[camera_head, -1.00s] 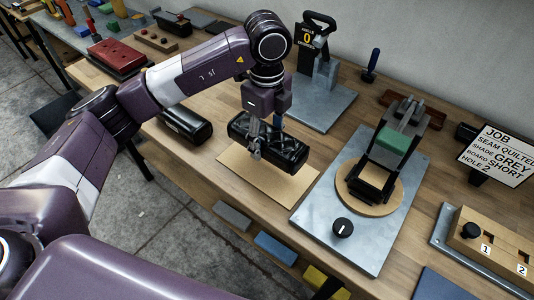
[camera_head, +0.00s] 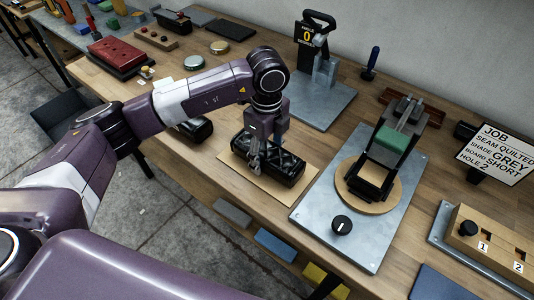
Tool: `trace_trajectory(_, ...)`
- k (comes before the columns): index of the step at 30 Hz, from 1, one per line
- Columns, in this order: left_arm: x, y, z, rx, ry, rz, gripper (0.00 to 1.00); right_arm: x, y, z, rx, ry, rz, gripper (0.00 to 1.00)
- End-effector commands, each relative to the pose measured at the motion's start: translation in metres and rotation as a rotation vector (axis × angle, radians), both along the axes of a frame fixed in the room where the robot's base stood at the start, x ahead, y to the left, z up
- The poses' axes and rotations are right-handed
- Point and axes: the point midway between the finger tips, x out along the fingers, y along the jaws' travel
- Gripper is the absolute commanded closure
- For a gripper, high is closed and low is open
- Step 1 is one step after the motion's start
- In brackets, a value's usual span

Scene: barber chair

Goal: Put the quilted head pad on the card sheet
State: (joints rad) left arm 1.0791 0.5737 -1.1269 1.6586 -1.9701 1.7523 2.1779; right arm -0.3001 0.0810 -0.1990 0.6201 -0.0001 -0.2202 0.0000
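The quilted head pad (camera_head: 287,167) is a black, glossy padded block in the middle of the view. It lies over the tan card sheet (camera_head: 256,185), low and seemingly resting on it; the exact contact is hidden. My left gripper (camera_head: 265,153) points down over the pad's left half, one finger on its near side and the other behind it, shut on it. Bare card shows along the pad's near and left sides. My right gripper is not in view.
Another black pad (camera_head: 194,130) lies left of the card, partly behind my arm. A grey plate (camera_head: 345,239) with a knob and a chair-like fixture (camera_head: 388,153) stands to the right. A job sign (camera_head: 496,154) reads quilted, grey, short, hole 2. A numbered wooden block (camera_head: 490,235) sits at the right.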

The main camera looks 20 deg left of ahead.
Motion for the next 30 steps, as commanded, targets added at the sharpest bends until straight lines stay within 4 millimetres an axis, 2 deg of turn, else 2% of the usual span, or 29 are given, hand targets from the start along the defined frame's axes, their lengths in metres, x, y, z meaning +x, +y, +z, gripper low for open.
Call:
trace_trajectory(3,0.000,0.000,0.000,0.000,0.000,0.000,0.30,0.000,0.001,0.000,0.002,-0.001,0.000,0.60)
trace_trajectory(14,0.001,0.000,0.007,-0.001,-0.002,0.000,0.30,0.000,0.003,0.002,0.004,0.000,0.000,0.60)
trace_trajectory(17,0.001,0.000,0.020,-0.001,-0.004,-0.001,0.30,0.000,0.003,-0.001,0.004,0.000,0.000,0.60)
trace_trajectory(24,0.001,-0.001,0.072,-0.002,-0.005,-0.001,0.30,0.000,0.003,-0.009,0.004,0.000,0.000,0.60)
trace_trajectory(30,0.001,-0.001,0.107,-0.001,-0.002,-0.001,0.30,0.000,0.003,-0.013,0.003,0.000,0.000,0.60)
